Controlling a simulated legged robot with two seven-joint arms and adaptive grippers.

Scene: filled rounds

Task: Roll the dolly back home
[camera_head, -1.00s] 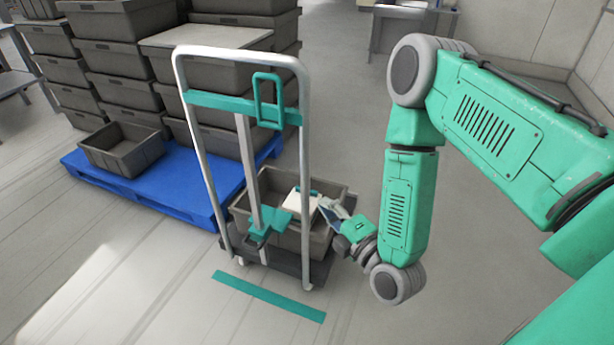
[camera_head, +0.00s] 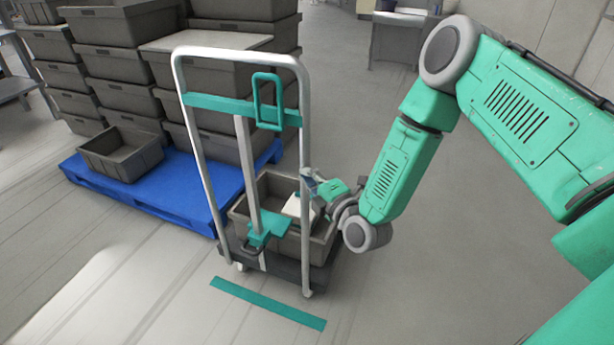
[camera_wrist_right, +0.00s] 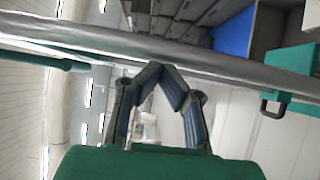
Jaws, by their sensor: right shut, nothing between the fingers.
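The dolly (camera_head: 303,150) stands upright on the floor, with a tall grey tube handle, a teal crossbar and a teal loop. Its dark deck carries a grey crate (camera_head: 272,187) with a white item (camera_head: 297,208) in it. A teal strip (camera_head: 268,303) lies on the floor just in front of the dolly. My right gripper (camera_head: 308,176) is beside the handle's right post, over the crate's right edge. In the right wrist view its fingers (camera_wrist_right: 160,70) meet at the tips with nothing between them, close to the grey tube (camera_wrist_right: 200,62). My left gripper is out of view.
A blue pallet (camera_head: 195,195) with stacked grey crates (camera_head: 125,80) stands behind and left of the dolly. One low open crate (camera_head: 120,152) sits at its front left. A table (camera_head: 400,38) is at the far back. Floor in front and right is clear.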

